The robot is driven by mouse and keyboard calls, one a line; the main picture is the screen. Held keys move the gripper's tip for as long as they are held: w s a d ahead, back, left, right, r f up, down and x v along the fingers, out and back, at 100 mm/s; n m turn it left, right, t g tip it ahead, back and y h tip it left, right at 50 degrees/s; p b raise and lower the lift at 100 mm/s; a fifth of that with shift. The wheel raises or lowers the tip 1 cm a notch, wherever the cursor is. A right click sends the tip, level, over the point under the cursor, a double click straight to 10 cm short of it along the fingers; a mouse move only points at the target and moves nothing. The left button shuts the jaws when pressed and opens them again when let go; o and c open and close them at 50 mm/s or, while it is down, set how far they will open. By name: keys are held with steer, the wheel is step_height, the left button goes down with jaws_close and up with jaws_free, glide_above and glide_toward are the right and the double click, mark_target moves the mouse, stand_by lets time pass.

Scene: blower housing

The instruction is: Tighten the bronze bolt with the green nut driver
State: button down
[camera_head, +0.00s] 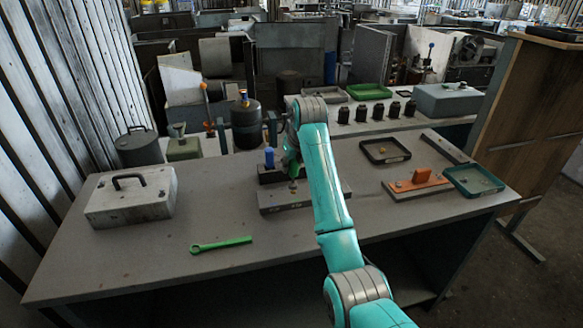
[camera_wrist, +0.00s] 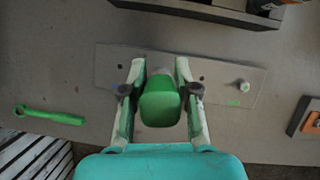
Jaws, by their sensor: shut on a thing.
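My gripper (camera_wrist: 160,72) is shut on the green nut driver (camera_wrist: 160,103), whose green handle fills the space between the fingers in the wrist view. In the head view the green nut driver (camera_head: 293,170) hangs upright, partly hidden by my arm, over a flat grey plate (camera_head: 275,203). The plate (camera_wrist: 112,75) also lies under my gripper in the wrist view. A small pale bolt-like piece (camera_wrist: 244,86) stands at its right end, beside a green mark. I cannot pick out a bronze bolt; the driver's tip and the plate directly beneath it are hidden.
A dark rack (camera_head: 268,177) with a blue-handled tool (camera_head: 269,158) stands just behind the plate. A green wrench (camera_head: 221,244) lies front left, a grey case (camera_head: 130,200) farther left. The front bench is mostly clear.

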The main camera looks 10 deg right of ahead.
steer(key=shift+r, duration=3)
steer(key=shift+d, duration=0.1)
